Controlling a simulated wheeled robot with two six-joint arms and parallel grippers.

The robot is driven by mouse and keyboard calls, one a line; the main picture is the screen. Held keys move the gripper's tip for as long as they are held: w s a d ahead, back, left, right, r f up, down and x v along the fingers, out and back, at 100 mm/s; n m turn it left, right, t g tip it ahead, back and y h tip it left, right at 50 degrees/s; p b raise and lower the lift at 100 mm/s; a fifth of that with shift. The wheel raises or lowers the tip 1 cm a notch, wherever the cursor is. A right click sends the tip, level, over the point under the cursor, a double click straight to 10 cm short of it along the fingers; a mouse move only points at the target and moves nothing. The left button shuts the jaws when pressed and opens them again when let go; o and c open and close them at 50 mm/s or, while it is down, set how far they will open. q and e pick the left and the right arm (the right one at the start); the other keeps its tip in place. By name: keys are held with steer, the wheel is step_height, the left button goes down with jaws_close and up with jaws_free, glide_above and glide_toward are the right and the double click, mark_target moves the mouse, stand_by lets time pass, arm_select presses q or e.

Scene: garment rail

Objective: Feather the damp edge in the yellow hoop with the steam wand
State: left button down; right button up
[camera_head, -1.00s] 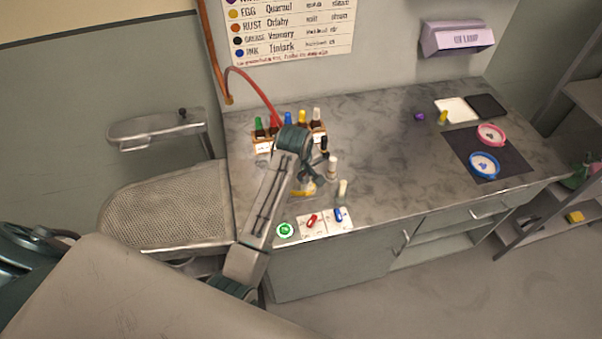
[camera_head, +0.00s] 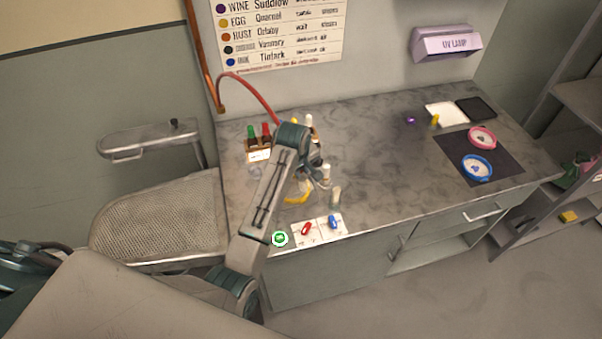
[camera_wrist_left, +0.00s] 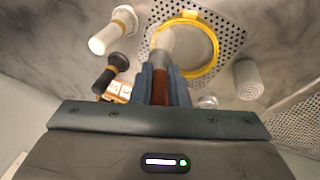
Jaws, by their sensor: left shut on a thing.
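The yellow hoop (camera_wrist_left: 216,62) lies on a perforated metal plate (camera_wrist_left: 232,22) in the left wrist view; part of it shows beside my arm in the head view (camera_head: 297,199). My left gripper (camera_wrist_left: 165,82) is shut on the steam wand's brown handle (camera_wrist_left: 160,88). The wand's pale head (camera_wrist_left: 163,42) points away from the fingers and overlaps the hoop's left side in the picture. I cannot tell whether it touches the cloth. No damp edge can be made out. In the head view my forearm hides most of the gripper. My right gripper is out of view.
A white-capped bottle (camera_wrist_left: 112,30), a dark brush-like tool (camera_wrist_left: 112,72) and a grey cylinder (camera_wrist_left: 247,80) stand close around the hoop. A bottle rack (camera_head: 258,151) is behind my arm. Pink (camera_head: 482,137) and blue (camera_head: 477,167) hoops lie far right. The middle counter is clear.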

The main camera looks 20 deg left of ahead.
arm_select(q)
steer(key=shift+w, duration=0.1)
step_height(320, 180, up, 7)
stand_by(0.9)
stand_by(0.3)
